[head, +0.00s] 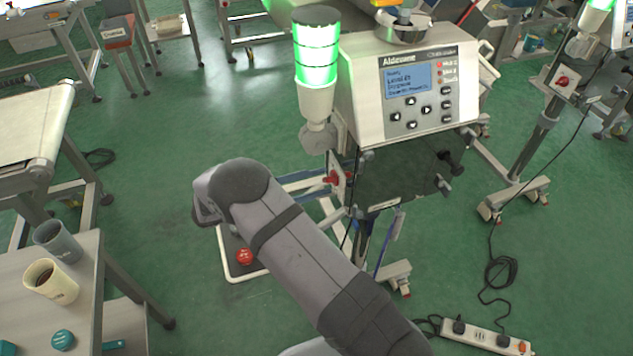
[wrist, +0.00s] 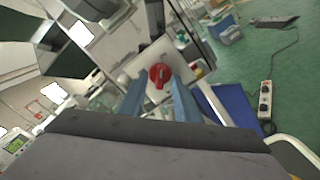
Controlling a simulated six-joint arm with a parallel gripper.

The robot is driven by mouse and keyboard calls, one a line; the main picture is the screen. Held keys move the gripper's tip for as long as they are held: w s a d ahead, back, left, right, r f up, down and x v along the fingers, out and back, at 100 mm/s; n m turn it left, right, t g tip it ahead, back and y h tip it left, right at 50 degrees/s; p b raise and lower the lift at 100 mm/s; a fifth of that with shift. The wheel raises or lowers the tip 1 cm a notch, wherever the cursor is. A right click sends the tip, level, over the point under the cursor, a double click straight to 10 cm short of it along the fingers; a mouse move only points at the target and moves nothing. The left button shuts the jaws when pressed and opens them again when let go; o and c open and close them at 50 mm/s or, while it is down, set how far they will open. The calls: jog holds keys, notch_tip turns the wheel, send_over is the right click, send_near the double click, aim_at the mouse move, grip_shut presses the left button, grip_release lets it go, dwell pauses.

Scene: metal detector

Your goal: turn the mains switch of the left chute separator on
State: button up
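The left chute separator (head: 432,105) is a white control box with a lit blue screen and a glowing green beacon (head: 316,60). Its mains switch (head: 333,179) is a small red knob on the left side, below the control box. In the wrist view the red knob (wrist: 160,77) sits on a pale plate, its grip roughly upright in the picture. My gripper (wrist: 161,88) has two blue-grey fingers spread apart, pointing at the knob, with the knob showing between their tips. I cannot tell whether they touch it.
A second separator with a red switch (head: 562,81) stands at the right. A power strip (head: 486,337) with cables lies on the floor. A red button (head: 244,257) is low behind my arm. A side table with two cups (head: 50,280) is at lower left.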

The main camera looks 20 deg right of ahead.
jog(key=a+b, duration=0.1)
jog(key=a, duration=0.6)
dwell(0.4)
jog(key=s+d+f+m+g+y, duration=0.2)
jog(key=s+d+g+y, duration=0.1)
jog(key=s+d+y, duration=0.4)
jog(key=s+a+f+m+t+y, duration=0.2)
jog(key=s+m+y, duration=0.1)
jog(key=s+y, duration=0.35)
jog(key=s+a+f+m+t+y, duration=0.1)
jog(key=s+a+m+y, duration=0.1)
jog(key=s+m+y, duration=0.4)
notch_tip(320, 180, up, 20)
jog(key=n+h+p, duration=0.1)
jog(key=n+p, duration=0.1)
jog(key=p, duration=1.7)
jog(key=shift+s+a+f, duration=0.25)
jog(key=shift+s, duration=0.05)
